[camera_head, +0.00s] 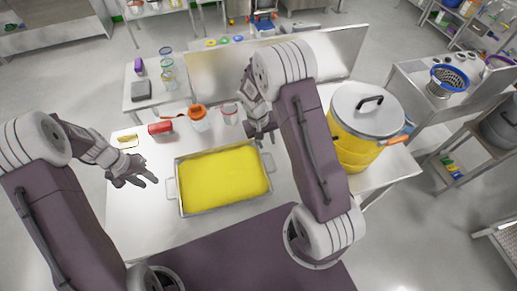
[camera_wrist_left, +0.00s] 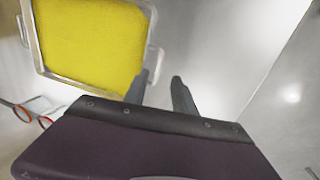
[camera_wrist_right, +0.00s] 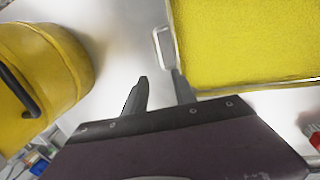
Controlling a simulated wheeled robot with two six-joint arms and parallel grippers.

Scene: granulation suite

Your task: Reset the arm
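My left gripper (camera_head: 148,180) is open and empty, to the left of a metal tray (camera_head: 223,207) filled with yellow material (camera_head: 222,176). In the left wrist view, its two fingertips (camera_wrist_left: 156,84) stand apart near a corner of the tray. My right gripper (camera_head: 264,136) is by the tray's back right corner. In the right wrist view, its fingers (camera_wrist_right: 159,76) are apart with nothing between them. One finger overlaps the tray's edge close to its handle (camera_wrist_right: 156,45); I cannot tell whether they touch.
A yellow pot with a steel lid (camera_head: 366,110) stands right of my right arm. Behind the tray are an orange-topped jar (camera_head: 198,118), a clear cup (camera_head: 229,113) and a red box (camera_head: 160,128). Glasses (camera_head: 128,141) lie at the left. The table's front left is clear.

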